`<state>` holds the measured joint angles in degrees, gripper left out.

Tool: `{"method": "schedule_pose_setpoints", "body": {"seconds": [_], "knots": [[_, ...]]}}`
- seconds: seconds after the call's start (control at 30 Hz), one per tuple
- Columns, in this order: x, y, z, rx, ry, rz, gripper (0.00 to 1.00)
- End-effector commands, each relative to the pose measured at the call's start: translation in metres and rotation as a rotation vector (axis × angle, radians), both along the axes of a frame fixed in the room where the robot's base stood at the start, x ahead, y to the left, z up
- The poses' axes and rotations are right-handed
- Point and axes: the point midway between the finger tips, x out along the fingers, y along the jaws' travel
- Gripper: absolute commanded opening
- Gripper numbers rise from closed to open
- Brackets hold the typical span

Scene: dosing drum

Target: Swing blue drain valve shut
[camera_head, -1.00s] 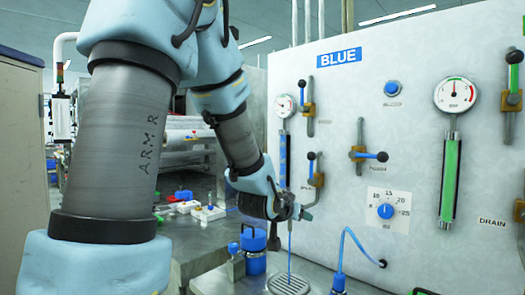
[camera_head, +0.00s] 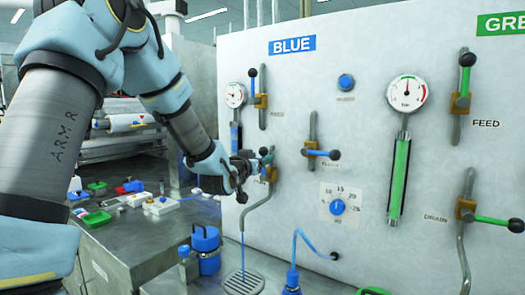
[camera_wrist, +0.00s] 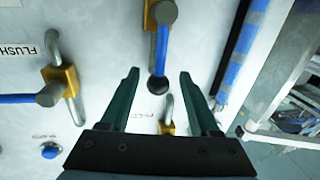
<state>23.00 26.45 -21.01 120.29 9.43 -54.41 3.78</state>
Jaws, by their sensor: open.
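The blue drain valve (camera_head: 268,172) is the lower left valve of the BLUE panel, a brass body on a bent grey pipe. Its blue lever stands upright, in line with the pipe. A thin blue stream (camera_head: 242,250) runs from the pipe's end towards the drain grate (camera_head: 243,282). My gripper (camera_head: 248,165) is at the valve from the left and partly hides it. In the wrist view, turned upside down, my open gripper (camera_wrist: 158,77) has the blue lever (camera_wrist: 161,50) with its black knob between its dark green fingers, with a gap on both sides.
The feed valve (camera_head: 260,100) is above and the flush valve (camera_head: 318,153), lever pointing right, is to the right. The blue gauge tube (camera_wrist: 236,60) is close beside one finger. A blue canister (camera_head: 206,250) stands below, with a blue hose (camera_head: 297,245) to the right.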

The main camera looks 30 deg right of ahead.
Motion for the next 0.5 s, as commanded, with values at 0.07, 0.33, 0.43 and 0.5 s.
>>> {"method": "schedule_pose_setpoints", "body": {"seconds": [0.07,0.33,0.43,0.5], "knots": [[0.007,-0.009,0.003,-0.001,0.002,-0.001,0.63],[0.017,-0.02,0.0,0.002,0.001,0.0,0.63],[0.018,-0.021,-0.001,0.001,0.001,0.0,0.63],[0.017,-0.021,-0.001,0.001,0.001,0.0,0.63]]}}
